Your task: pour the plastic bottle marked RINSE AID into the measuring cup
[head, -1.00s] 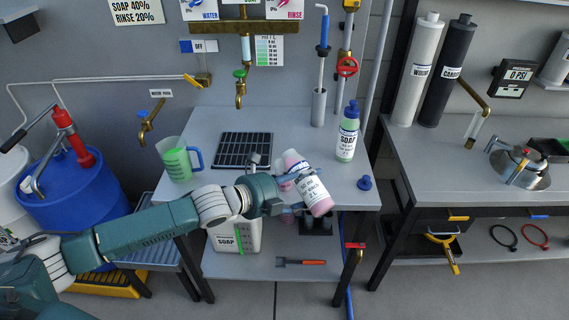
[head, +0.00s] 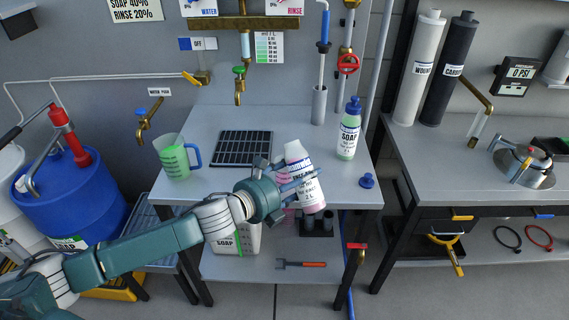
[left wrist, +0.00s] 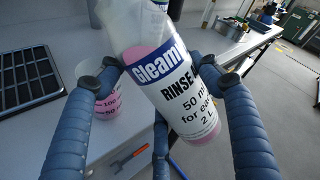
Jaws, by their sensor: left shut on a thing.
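The RINSE AID bottle (head: 303,174) is whitish and see-through, with pink liquid and a blue-and-white label. My left gripper (head: 292,182) is shut around its middle and holds it near the table's front edge, leaning slightly left at the top. In the left wrist view the bottle (left wrist: 181,98) sits between the blue fingers (left wrist: 158,72), its top cut off by the frame. A clear measuring cup (left wrist: 106,112) with pink liquid and printed marks stands just left of the bottle there. In the head view the gripper and bottle mostly hide this cup. My right gripper is out of view.
A jug (head: 172,159) with green liquid and a blue handle stands at the table's left. A black grate (head: 241,149) lies beside it. The SOAP bottle (head: 349,130) and a loose blue cap (head: 367,181) are at the right. A brass tap (head: 239,90) hangs above.

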